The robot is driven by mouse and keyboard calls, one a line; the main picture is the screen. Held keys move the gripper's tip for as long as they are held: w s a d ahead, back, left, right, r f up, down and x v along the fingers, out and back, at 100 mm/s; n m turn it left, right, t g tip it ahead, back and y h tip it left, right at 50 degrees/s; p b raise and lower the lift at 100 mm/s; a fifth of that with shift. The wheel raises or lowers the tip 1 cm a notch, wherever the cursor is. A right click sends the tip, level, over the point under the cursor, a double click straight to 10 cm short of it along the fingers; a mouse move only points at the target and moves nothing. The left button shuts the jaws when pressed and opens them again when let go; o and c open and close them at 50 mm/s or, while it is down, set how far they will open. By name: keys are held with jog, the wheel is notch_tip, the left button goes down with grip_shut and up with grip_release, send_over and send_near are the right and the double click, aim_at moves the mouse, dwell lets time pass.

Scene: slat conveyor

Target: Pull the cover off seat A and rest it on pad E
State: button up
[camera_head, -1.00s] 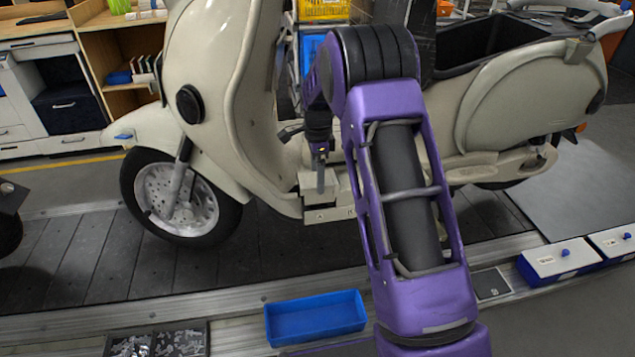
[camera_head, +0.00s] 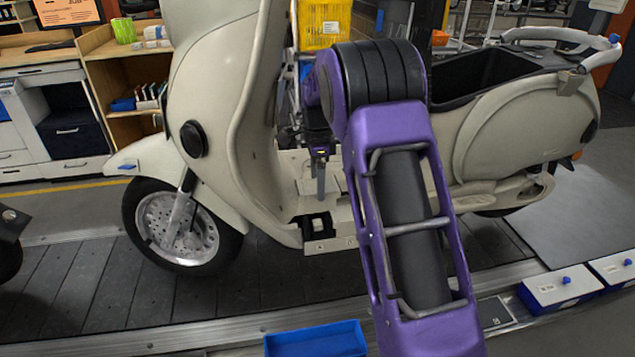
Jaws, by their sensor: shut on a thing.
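My gripper (camera_head: 320,170) is above the scooter's footboard, its jaws shut on the cover of seat A, a small piece hard to tell from the cream bodywork behind it. Seat A (camera_head: 316,228) shows as a dark open recess at the footboard's edge, below and apart from the gripper. Small labels on the front edge under it are too small to read surely. A dark grey square plate (camera_head: 494,312) on the near rail, right of my arm, looks like pad E; its marking is unreadable and my arm hides part of its surroundings.
The cream scooter (camera_head: 215,100) stands on the slat conveyor (camera_head: 95,285). A blue tray (camera_head: 315,340) lies at the near edge. White-lidded blue boxes (camera_head: 560,287) stand at the right. My purple arm crosses the middle of the view.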

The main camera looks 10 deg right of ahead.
jog(key=shift+r+p, duration=2.55)
jog(key=shift+r, duration=0.75)
jog(key=shift+f, duration=0.15)
